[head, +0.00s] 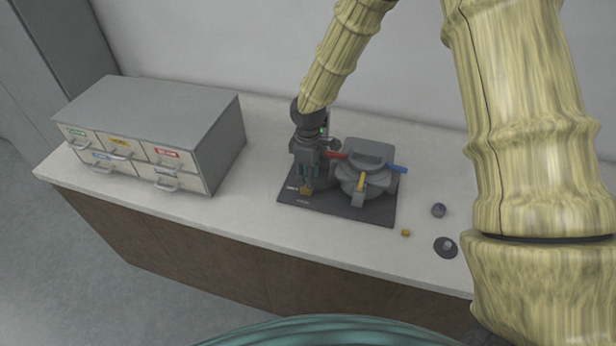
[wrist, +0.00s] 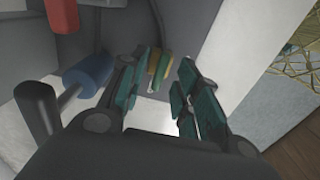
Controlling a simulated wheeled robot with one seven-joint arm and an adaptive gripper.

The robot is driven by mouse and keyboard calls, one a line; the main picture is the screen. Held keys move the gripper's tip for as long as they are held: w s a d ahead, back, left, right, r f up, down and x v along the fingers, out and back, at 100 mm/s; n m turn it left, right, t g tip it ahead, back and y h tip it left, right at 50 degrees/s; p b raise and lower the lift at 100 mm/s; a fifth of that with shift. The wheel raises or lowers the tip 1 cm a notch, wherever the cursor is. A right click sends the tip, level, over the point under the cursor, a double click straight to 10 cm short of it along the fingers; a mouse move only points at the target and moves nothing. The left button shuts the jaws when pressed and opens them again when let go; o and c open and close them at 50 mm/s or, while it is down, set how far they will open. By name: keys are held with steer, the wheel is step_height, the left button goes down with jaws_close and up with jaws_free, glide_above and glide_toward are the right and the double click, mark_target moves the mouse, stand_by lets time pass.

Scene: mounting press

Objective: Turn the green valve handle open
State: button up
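The press (head: 366,168) stands on a dark base plate (head: 345,205) on the counter, with a red (head: 336,155), a blue (head: 398,169) and a yellow handle (head: 361,182). My gripper (head: 308,182) points down over the plate's left side, beside the press. In the wrist view its fingers (wrist: 165,75) are apart, so it is open. A small green and yellow piece (wrist: 160,66) shows between or just beyond the fingertips; I cannot tell if it is the green valve handle or if it touches them. No green handle shows clearly in the head view.
A grey drawer cabinet (head: 160,125) stands left of the plate. A small orange block (head: 405,233), a dark ball-like knob (head: 438,210) and a dark disc (head: 446,247) lie to the right. In the wrist view, the blue handle (wrist: 88,75) is close to the left finger.

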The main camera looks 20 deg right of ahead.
step_height(320, 180, up, 11)
stand_by(0.4)
stand_by(0.4)
